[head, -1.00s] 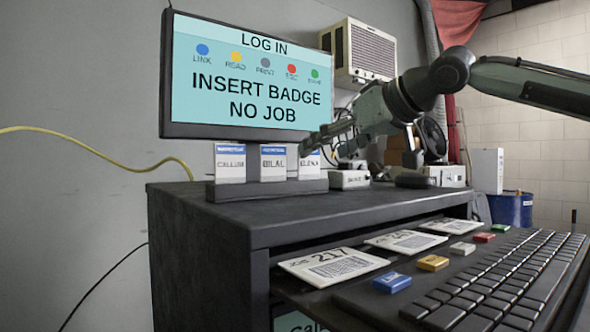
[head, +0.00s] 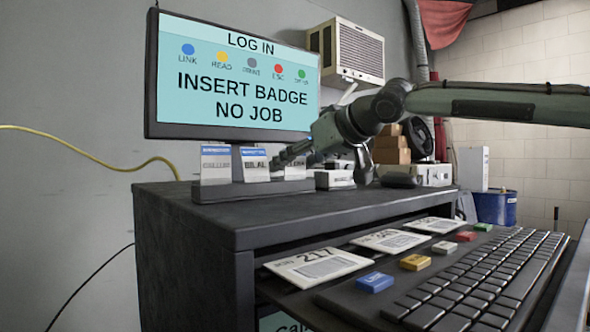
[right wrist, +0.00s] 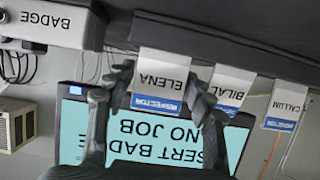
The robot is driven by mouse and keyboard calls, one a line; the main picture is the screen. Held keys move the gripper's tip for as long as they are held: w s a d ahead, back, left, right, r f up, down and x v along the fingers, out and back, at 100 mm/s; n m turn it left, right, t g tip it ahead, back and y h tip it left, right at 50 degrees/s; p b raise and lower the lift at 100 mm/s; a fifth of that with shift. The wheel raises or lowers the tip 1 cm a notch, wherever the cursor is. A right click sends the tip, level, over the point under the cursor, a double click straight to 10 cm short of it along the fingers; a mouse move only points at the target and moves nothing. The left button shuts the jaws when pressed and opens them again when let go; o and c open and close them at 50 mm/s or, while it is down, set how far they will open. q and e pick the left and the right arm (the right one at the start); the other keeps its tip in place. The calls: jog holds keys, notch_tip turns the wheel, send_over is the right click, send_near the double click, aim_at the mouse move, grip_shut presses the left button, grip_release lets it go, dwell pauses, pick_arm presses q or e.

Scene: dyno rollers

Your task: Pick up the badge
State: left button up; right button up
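Three white badges with blue strips stand in a dark rack (head: 250,190) on the cabinet top: Callum (head: 215,166), Bilal (head: 256,165) and Elena. In the right wrist view, upside down, they read Elena (right wrist: 160,75), Bilal (right wrist: 232,88) and Calum (right wrist: 285,105). My right gripper (head: 285,160) is at the Elena badge and partly hides it in the head view. In the right wrist view its fingers (right wrist: 162,88) are apart, one on each side of the Elena badge; contact is unclear. My left gripper is not in view.
A white box marked BADGE (right wrist: 45,22) stands beside the rack. The monitor (head: 232,80) rises close behind the badges, reading "INSERT BADGE NO JOB". Job cards (head: 318,266) and a keyboard (head: 470,280) lie on the lower shelf, with coloured keys between.

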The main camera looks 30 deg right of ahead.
jog(key=c, duration=0.3)
jog(key=shift+c, duration=0.3)
jog(key=shift+r, duration=0.1)
